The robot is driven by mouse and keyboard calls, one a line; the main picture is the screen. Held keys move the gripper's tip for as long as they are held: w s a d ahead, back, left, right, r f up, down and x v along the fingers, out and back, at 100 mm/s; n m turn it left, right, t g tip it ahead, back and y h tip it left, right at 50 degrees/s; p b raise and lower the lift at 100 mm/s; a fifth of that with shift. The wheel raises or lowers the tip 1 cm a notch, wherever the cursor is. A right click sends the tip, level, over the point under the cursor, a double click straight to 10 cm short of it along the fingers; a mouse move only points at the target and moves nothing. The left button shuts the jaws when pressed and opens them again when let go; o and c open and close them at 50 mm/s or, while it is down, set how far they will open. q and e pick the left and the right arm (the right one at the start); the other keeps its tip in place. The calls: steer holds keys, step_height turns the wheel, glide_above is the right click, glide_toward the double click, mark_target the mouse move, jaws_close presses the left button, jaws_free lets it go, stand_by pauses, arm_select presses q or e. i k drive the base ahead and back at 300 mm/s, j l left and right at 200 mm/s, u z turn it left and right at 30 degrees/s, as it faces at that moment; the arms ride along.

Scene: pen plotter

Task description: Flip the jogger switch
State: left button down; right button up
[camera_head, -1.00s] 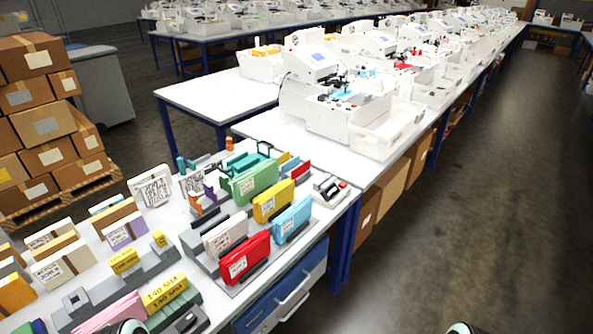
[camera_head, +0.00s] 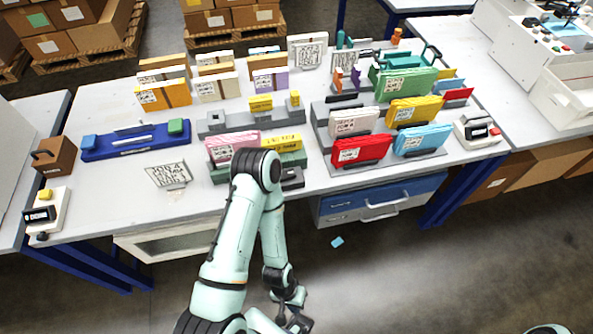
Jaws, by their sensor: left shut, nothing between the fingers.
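No part is clearly marked as the jogger switch. A small dark box (camera_head: 292,178) sits at the table's front edge, beside the green holder (camera_head: 293,160) with the pink pad and yellow block; my arm partly hides this area. A switch on it is too small to make out. My left gripper (camera_head: 296,321) is low at the bottom centre, in front of and below the table edge, shut and empty, touching nothing I can see. Only a pale bit of my right arm shows at the bottom right; its gripper is out of view.
Pads in red (camera_head: 361,150), blue and other colours stand in grey racks on the right. A blue tray (camera_head: 136,142) and a small device with a yellow button (camera_head: 45,208) are at left. Another device (camera_head: 478,131) has a red button. Drawers (camera_head: 382,199) hang below the table.

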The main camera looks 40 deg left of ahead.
mark_target(291, 173)
steer(key=l+u, duration=0.15)
steer(key=u, duration=0.3)
steer(key=i+l+u, duration=0.1)
steer(key=u, duration=0.4)
steer(key=l, duration=0.05)
